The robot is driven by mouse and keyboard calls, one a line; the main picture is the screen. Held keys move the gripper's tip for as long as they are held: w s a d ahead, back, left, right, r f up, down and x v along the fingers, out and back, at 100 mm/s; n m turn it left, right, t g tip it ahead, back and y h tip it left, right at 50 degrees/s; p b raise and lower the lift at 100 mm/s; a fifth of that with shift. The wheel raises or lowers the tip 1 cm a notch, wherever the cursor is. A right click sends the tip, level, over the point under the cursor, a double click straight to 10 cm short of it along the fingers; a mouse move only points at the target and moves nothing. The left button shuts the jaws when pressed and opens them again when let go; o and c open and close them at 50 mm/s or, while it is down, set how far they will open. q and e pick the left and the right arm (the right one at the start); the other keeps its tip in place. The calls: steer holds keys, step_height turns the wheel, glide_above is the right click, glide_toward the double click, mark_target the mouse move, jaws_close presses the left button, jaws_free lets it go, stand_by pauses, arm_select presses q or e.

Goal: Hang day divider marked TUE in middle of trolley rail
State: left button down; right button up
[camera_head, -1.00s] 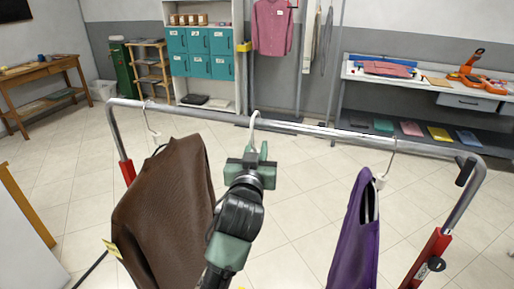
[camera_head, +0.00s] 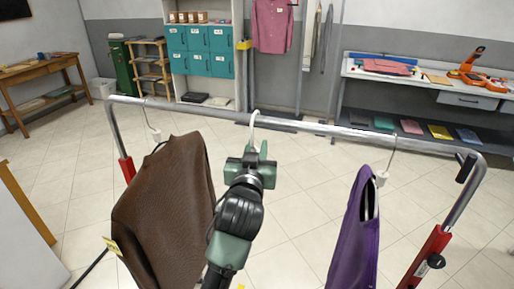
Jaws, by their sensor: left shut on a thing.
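The trolley rail (camera_head: 320,128) is a grey metal bar running across the view. A white hook (camera_head: 254,122), which looks like the top of the divider, loops at the rail near its middle. My left gripper (camera_head: 252,158) is shut on the piece below this hook, just under the rail. The gripper hides the rest of that piece, and no TUE marking can be read. Whether the hook rests on the rail or is only beside it, I cannot tell. My right gripper is not in view.
A brown garment (camera_head: 165,210) hangs on the rail to the left, close to my left arm. A purple garment (camera_head: 355,235) hangs to the right. The rail between the hook and the purple garment is clear. Red trolley posts (camera_head: 425,258) stand at the ends.

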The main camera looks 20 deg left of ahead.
arm_select(q)
steer(key=c, duration=1.2)
jaws_free()
steer(key=s+b, duration=0.1)
steer(key=s, duration=0.4)
steer(key=s+d+b, duration=0.1)
steer(key=s, duration=0.1)
steer(key=shift+s+d+b, duration=0.1)
steer(key=shift+s+b, duration=0.25)
steer(key=shift+s, duration=0.05)
